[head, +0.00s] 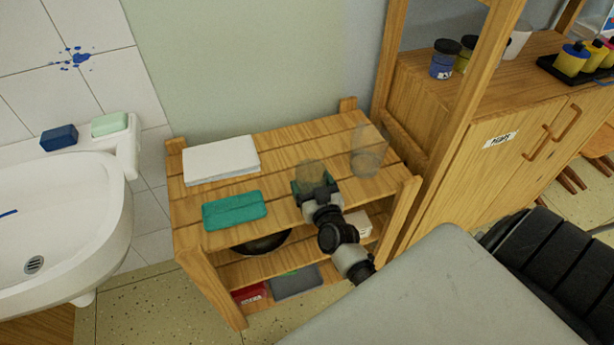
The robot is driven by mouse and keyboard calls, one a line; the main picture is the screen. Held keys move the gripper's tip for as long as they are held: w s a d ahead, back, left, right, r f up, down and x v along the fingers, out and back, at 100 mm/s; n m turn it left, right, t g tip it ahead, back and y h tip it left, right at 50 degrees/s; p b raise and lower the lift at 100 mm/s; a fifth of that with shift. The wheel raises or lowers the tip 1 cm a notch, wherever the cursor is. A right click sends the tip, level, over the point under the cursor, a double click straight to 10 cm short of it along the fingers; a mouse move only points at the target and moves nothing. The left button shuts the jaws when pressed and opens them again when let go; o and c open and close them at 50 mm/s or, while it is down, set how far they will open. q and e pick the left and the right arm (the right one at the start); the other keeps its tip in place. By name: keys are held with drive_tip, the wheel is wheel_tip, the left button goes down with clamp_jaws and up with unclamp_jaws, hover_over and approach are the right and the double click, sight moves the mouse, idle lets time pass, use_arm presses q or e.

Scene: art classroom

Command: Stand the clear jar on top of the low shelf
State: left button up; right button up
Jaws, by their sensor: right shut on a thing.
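The low wooden shelf (297,142) stands against the wall in the middle of the view, with a slatted top. My right gripper (317,189) reaches over its front part and is shut on a small see-through jar, the clear jar (310,171). The jar looks upright over the shelf top, with its lower part hidden by the gripper. I cannot tell whether its base touches the slats. My left gripper is not in view.
A tall clear container (368,152) stands at the shelf top's right. White paper (221,160) and a teal cloth-like block (234,210) lie at left. Dark teal shows beside the gripper. A wooden cabinet (480,175) is close on the right, a sink (60,215) on the left.

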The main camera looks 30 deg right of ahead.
sight(306, 174)
drive_tip(key=x, duration=0.3)
drive_tip(key=shift+w+f, duration=0.2)
drive_tip(key=shift+f, duration=0.1)
drive_tip(key=shift+s, duration=0.1)
drive_tip(key=o, duration=0.8)
drive_tip(key=shift+f+b, duration=0.15)
drive_tip(key=shift+b, duration=0.15)
drive_tip(key=shift+o, duration=0.2)
